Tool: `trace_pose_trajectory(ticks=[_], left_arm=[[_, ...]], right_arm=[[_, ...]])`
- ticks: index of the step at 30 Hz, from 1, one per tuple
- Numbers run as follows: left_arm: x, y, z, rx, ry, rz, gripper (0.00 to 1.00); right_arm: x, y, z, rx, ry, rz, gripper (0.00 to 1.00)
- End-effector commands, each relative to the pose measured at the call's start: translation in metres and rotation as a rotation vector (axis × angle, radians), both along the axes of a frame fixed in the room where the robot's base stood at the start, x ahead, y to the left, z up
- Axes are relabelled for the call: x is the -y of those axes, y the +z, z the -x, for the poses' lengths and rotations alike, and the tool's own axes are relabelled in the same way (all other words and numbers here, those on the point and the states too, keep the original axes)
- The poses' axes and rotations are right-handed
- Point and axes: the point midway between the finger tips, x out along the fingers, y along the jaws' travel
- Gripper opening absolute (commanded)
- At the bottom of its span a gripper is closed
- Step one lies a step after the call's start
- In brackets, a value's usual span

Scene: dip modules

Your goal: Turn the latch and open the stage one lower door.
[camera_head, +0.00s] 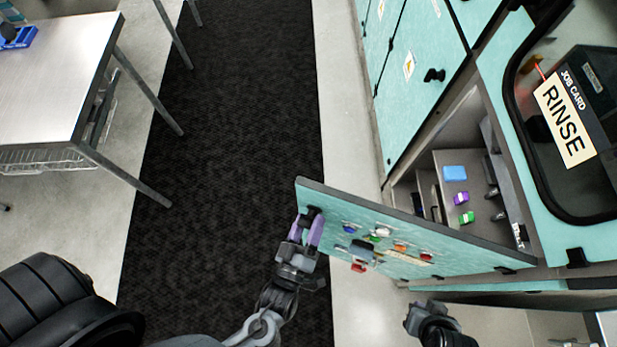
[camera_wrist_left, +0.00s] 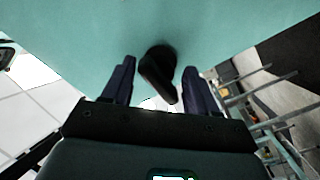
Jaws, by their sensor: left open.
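The teal lower door (camera_head: 455,250) stands swung out from its cabinet, and the compartment (camera_head: 455,150) behind it shows. My left gripper (camera_head: 306,231) is at the door's free edge, with its purplish fingers open. In the left wrist view the black latch handle (camera_wrist_left: 158,72) on the teal door lies between the two spread fingers (camera_wrist_left: 159,66), with gaps on both sides. The latch is mostly hidden by the fingers in the head view. My right gripper (camera_head: 432,322) is low at the right, below the door; its fingers are not clear.
Coloured parts (camera_head: 378,238) sit on the door's upward-showing face. Blue, purple and green blocks (camera_head: 460,198) are inside the compartment. A "RINSE" job card (camera_head: 565,118) is by a dark window. A metal table (camera_head: 60,75) stands at left, and dark floor (camera_head: 230,120) between is clear.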

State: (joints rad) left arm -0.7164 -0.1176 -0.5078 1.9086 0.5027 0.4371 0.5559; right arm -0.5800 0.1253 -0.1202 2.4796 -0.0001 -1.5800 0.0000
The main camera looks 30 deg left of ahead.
Motion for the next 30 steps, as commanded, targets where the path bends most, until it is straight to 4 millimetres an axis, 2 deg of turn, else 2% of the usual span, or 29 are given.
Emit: trace_pose_trajectory(ticks=[5, 18, 24, 30], left_arm=[[0.003, -0.001, 0.019, -0.004, -0.001, 0.001, 0.58], [0.015, -0.001, 0.089, -0.004, -0.001, -0.001, 0.58], [0.017, -0.001, 0.102, -0.002, -0.001, -0.002, 0.58], [0.017, 0.0, 0.104, -0.001, -0.001, -0.002, 0.58]], right_arm=[[0.0, -0.001, 0.0, 0.001, -0.001, 0.0, 0.0], [-0.002, -0.003, 0.0, 0.001, -0.006, -0.008, 0.0], [-0.002, -0.003, 0.0, 0.001, -0.007, -0.009, 0.0], [-0.002, -0.003, 0.0, 0.001, -0.006, -0.008, 0.0]])
